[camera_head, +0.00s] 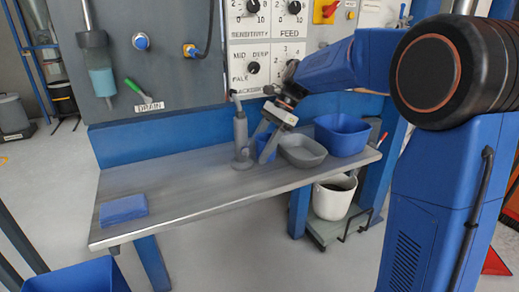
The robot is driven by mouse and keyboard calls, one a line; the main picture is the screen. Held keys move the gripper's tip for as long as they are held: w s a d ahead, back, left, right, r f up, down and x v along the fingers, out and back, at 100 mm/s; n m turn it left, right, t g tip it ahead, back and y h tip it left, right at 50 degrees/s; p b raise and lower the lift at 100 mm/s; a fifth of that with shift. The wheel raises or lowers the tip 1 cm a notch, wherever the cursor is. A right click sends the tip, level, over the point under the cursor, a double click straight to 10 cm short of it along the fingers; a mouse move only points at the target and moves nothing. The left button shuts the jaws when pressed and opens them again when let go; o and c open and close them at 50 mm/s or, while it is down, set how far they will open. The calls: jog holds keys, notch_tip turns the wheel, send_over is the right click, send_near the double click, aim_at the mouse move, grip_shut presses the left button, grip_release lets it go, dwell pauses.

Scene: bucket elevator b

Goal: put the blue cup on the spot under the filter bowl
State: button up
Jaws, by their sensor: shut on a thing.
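My gripper (262,148) is low over the back middle of the grey bench (200,192). It is shut on the blue cup (264,143), which is small in view and partly hidden by the fingers. I cannot tell whether the cup touches the bench. The filter bowl (101,80), clear with teal liquid, hangs on the grey panel at the upper left, far left of my gripper. I cannot make out a marked spot on the bench below it.
A grey pump-like bottle (241,138) stands just left of the cup. A grey tray (302,152) and a blue tub (342,136) stand to the right. A blue block (123,208) lies at the bench's left front. A green-handled drain valve (147,101) juts from the panel. The bench's left-middle is clear.

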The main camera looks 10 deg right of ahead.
jog(key=o, duration=1)
jog(key=shift+f, duration=0.1)
jog(key=shift+o, duration=0.2)
jog(key=v, duration=1.2)
jog(key=s+d+f+n+t+h, duration=0.2)
jog(key=s+f+n, duration=0.3)
jog(key=s, duration=0.6)
jog(key=s+d+f+n+t+h, duration=0.2)
jog(key=s+d+f+n, duration=0.2)
jog(key=s, duration=0.8)
jog(key=s+d+f+n+t+h, duration=0.2)
jog(key=s+f+n, duration=0.3)
jog(key=s+f, duration=0.3)
jog(key=s+d, duration=0.1)
jog(key=s, duration=0.2)
jog(key=shift+s+d+n, duration=0.25)
jog(key=shift+n, duration=0.05)
jog(key=shift+s+d+f+t, duration=0.1)
jog(key=shift+f+t, duration=0.2)
jog(key=shift+f, duration=0.05)
jog(key=c, duration=0.3)
